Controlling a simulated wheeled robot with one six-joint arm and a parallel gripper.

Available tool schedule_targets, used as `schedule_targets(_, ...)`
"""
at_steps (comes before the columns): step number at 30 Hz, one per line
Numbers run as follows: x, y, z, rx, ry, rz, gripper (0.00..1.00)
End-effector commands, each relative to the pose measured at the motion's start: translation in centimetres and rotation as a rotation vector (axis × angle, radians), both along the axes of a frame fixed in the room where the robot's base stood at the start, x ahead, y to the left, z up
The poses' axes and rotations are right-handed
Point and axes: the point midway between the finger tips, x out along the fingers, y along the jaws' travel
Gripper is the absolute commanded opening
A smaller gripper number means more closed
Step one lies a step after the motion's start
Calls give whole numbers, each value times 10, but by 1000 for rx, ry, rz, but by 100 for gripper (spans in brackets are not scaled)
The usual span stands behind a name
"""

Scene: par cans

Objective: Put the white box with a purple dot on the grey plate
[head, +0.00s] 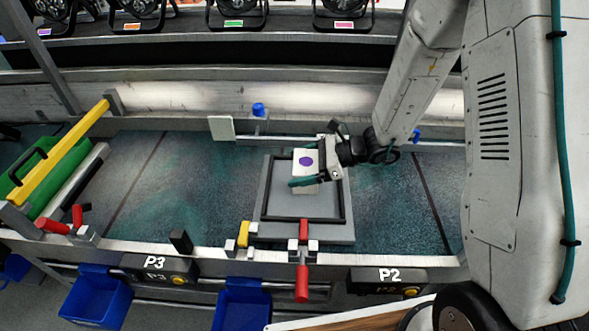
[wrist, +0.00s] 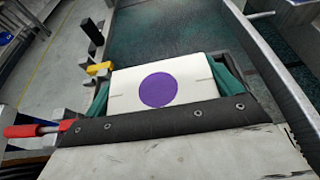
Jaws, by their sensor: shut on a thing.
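The white box with a purple dot (head: 304,170) is between the fingers of my gripper (head: 306,180), over the grey plate (head: 262,212) in the head view. The plate has a raised black rectangular frame on it. In the wrist view the box (wrist: 190,75) shows its white face and purple dot, with a green-teal finger on each side of it. My gripper is shut on the box. The box's underside is hidden, so I cannot tell whether it touches the plate.
Red-handled clamps (head: 302,283) and a yellow block (head: 243,234) line the front rail by the plate. A green case with a yellow bar (head: 62,152) is at the left. Blue bins (head: 97,298) hang below the rail. The teal surface left of the plate is clear.

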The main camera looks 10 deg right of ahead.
Motion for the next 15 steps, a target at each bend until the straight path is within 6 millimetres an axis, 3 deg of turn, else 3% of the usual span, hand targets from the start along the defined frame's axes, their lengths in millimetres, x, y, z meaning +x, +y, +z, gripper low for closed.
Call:
schedule_targets(3,5,4,-3,1,0,-4,58)
schedule_targets(9,4,5,-34,0,2,-1,58)
schedule_targets(15,4,6,-36,1,0,0,58)
